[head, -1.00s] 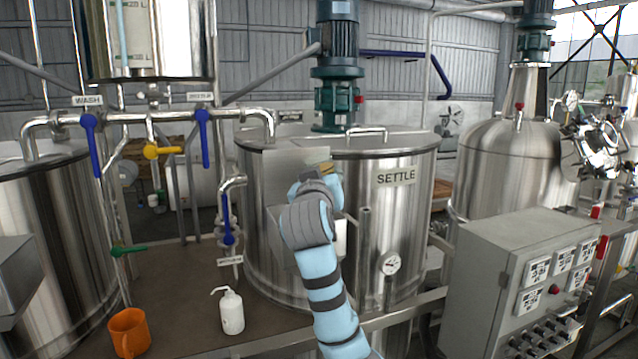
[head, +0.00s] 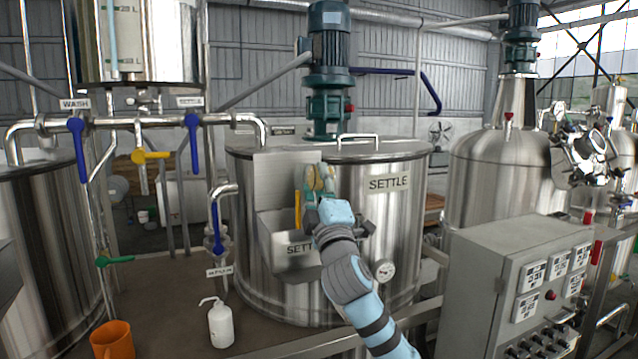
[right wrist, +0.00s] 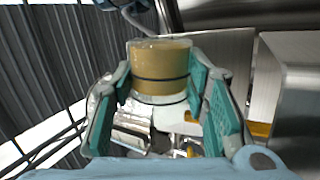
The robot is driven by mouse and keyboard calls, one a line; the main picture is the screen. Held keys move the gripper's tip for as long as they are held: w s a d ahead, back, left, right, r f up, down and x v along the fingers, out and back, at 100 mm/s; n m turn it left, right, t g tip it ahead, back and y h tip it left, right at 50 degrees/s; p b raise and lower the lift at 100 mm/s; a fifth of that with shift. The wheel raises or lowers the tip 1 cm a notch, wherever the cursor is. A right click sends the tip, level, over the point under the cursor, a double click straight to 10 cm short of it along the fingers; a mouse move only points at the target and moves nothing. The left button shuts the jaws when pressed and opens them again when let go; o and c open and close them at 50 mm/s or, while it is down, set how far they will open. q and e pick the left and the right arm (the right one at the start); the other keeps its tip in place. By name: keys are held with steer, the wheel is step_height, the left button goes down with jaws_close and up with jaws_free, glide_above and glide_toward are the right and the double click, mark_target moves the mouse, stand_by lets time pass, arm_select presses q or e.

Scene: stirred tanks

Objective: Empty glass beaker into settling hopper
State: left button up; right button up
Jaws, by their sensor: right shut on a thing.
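The glass beaker (right wrist: 160,72) holds a tan, cloudy content in the right wrist view. It sits between the teal fingers of my right gripper (right wrist: 166,100), which is shut on it. In the head view the beaker (head: 319,178) is small and partly hidden by my right gripper (head: 320,190). The settling hopper (head: 283,228) is an open steel box with a tall back plate, on the front of the SETTLE tank. The beaker is near the hopper's upper right side; its exact tilt and height over the opening are hard to tell. My left gripper is not in view.
The SETTLE tank (head: 400,225) stands behind the hopper. A white wash bottle (head: 220,326) and an orange mug (head: 113,342) stand on the bench at lower left. Pipes with a blue valve handle (head: 192,140) run at left. A grey control box (head: 500,290) stands at right.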

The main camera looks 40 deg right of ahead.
steer(key=shift+a+r+n+t+y+p, duration=0.1)
steer(key=shift+r+n+t+y+p, duration=0.2)
steer(key=shift+n, duration=0.3)
steer(key=shift+r+n+t+y+p, duration=0.2)
steer(key=shift+n+t+y+p, duration=0.1)
steer(key=shift+n, duration=0.3)
steer(key=n, duration=0.1)
steer(key=n+y+p, duration=0.1)
steer(key=n+t+y, duration=0.1)
steer(key=shift+w+a+r+n+p, duration=0.1)
steer(key=shift+a+r+n+p, duration=0.2)
steer(key=shift+a+r, duration=0.1)
steer(key=shift+n+t+y+p, duration=0.3)
steer(key=shift+n+y, duration=0.4)
steer(key=shift+n, duration=0.1)
steer(key=shift+f, duration=0.1)
stand_by(1.1)
